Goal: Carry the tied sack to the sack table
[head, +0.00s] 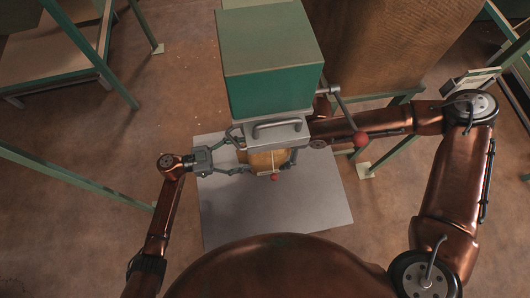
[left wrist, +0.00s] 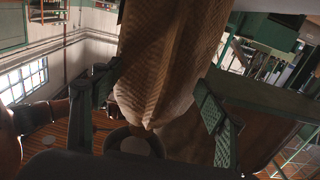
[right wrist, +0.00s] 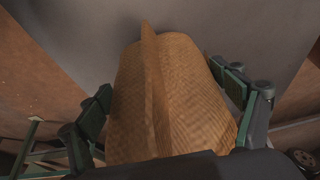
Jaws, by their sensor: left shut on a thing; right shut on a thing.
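The tan woven sack (head: 262,160) is below the grey spout of the green hopper (head: 270,75) in the head view, partly hidden by the spout. My left gripper (head: 246,153) is shut on its left side. My right gripper (head: 293,158) reaches in from the right, partly hidden under the hopper, and is shut on the sack. In the left wrist view the sack (left wrist: 160,60) stands between the fingers. In the right wrist view the sack (right wrist: 170,95) fills the space between the fingers, with an upright ridge along it. I cannot tell whether its top is tied.
A grey sheet (head: 320,210) lies on the brown floor beneath the sack. A lever with a red ball (head: 360,140) sticks out right of the hopper. A green-legged table (head: 50,50) stands at upper left. A large brown surface (head: 400,40) is at upper right. Open floor shows at left.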

